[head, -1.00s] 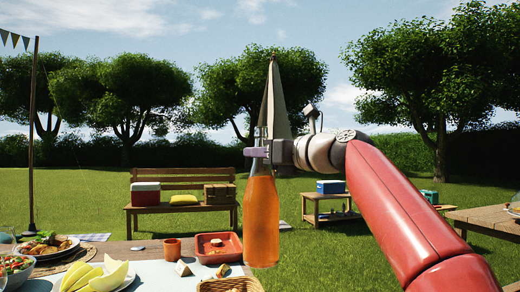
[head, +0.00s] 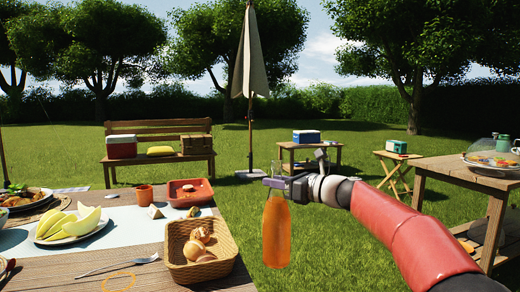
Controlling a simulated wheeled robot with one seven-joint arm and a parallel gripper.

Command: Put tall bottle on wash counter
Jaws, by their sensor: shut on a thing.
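The tall bottle (head: 277,232) is clear glass with orange liquid and hangs upright in the head view. My gripper (head: 275,183) is shut around its neck. The bottle is held in the air just right of the near table's edge, with grass behind it. No surface touches its base. I cannot tell which piece of furniture is the wash counter; a wooden table at the right (head: 440,170) carries a covered dish.
The near table (head: 60,265) holds a bread basket (head: 228,255), a melon plate (head: 80,236), a red dish (head: 202,192) and an orange cup (head: 145,193). Behind stand a bench (head: 160,145), a low table with a blue cooler (head: 306,137) and a folded parasol (head: 250,60). Open grass lies between.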

